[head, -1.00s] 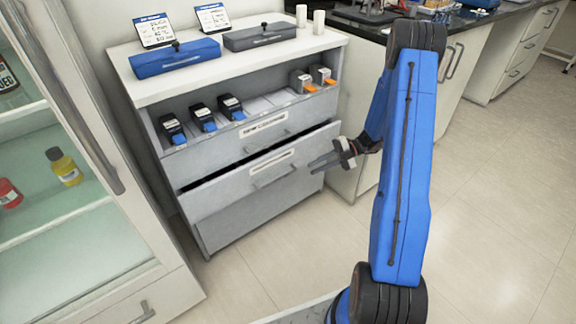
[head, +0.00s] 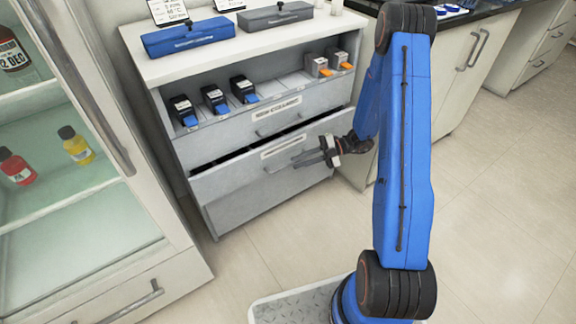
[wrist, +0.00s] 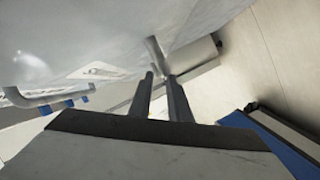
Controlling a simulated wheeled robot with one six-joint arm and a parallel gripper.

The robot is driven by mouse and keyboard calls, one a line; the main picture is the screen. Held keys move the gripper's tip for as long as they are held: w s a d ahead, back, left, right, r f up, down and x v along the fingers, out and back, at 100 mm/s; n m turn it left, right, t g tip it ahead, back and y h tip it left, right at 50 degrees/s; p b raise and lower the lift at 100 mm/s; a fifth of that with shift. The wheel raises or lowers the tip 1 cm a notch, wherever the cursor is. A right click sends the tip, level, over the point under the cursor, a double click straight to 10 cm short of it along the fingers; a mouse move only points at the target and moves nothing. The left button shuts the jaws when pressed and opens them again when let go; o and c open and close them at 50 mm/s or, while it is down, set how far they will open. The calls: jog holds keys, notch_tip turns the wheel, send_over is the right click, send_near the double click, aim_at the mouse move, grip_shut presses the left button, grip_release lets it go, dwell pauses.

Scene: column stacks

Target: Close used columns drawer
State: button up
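The used columns drawer (head: 235,178) is the middle drawer of the grey cabinet. It stands partly out, with a dark gap along its top edge. Its front carries a white label, too small to read, and a bar handle (head: 280,165). My gripper (head: 298,160) is in front of this drawer, its fingertips close to the handle's right part. I cannot tell whether they touch it. In the wrist view my gripper (wrist: 160,76) has two dark fingers with a narrow gap between them. A pale bar (wrist: 156,52), probably the handle, shows just beyond the tips, and nothing is clearly held.
The drawer labelled new columns (head: 245,126) is above and looks shut. The shelf above holds several black, blue and orange-tipped columns. Blue (head: 188,38) and grey (head: 275,16) cases lie on top. A glass-door fridge (head: 100,120) stands left. The floor at right (head: 500,200) is clear.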

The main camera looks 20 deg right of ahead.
aim_at(292, 163)
jog(key=shift+x, duration=2.5)
jog(key=shift+c, duration=0.3)
grip_shut()
